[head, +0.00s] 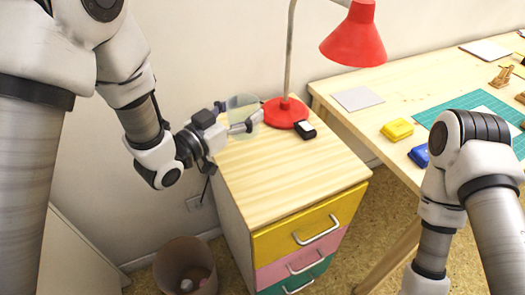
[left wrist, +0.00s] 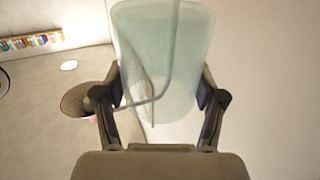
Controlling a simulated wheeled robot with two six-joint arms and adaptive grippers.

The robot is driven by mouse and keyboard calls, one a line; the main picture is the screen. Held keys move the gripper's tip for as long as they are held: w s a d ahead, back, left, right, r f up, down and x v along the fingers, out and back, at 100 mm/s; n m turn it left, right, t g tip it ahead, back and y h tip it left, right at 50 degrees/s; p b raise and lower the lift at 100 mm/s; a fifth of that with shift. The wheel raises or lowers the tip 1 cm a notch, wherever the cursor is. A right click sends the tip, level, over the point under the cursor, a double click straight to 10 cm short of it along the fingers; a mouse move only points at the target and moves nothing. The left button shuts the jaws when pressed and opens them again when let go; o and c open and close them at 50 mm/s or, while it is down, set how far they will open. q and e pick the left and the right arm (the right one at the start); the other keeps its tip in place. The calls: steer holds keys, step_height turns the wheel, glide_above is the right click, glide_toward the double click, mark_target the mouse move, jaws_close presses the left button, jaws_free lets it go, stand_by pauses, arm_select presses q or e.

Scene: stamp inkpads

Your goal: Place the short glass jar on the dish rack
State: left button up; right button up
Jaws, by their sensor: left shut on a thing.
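The short glass jar (head: 243,102), clear and faintly green, is at the back left of the wooden cabinet top, beside the red lamp. My left gripper (head: 246,121) is shut on it. In the left wrist view the jar (left wrist: 160,55) stands between the two fingers of my left gripper (left wrist: 160,95), which touch its sides. I cannot tell whether the jar touches the cabinet top. My right arm shows at the right of the head view, but its gripper is out of view. I see no dish rack in either view.
The red lamp (head: 285,110) and a small black inkpad (head: 305,129) are right of the jar. The cabinet top (head: 285,170) is clear in front. A waste bin (head: 185,262) stands on the floor. The desk holds a yellow inkpad (head: 397,129) and a green mat (head: 455,104).

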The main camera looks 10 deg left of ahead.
mark_target(243, 136)
arm_select(q)
step_height(243, 136, down, 7)
steer(key=shift+f+b, duration=0.2)
steer(key=shift+b, duration=0.35)
steer(key=shift+w+f, duration=0.1)
steer(key=shift+w, duration=0.05)
steer(key=shift+f, duration=0.15)
steer(key=o, duration=1.3)
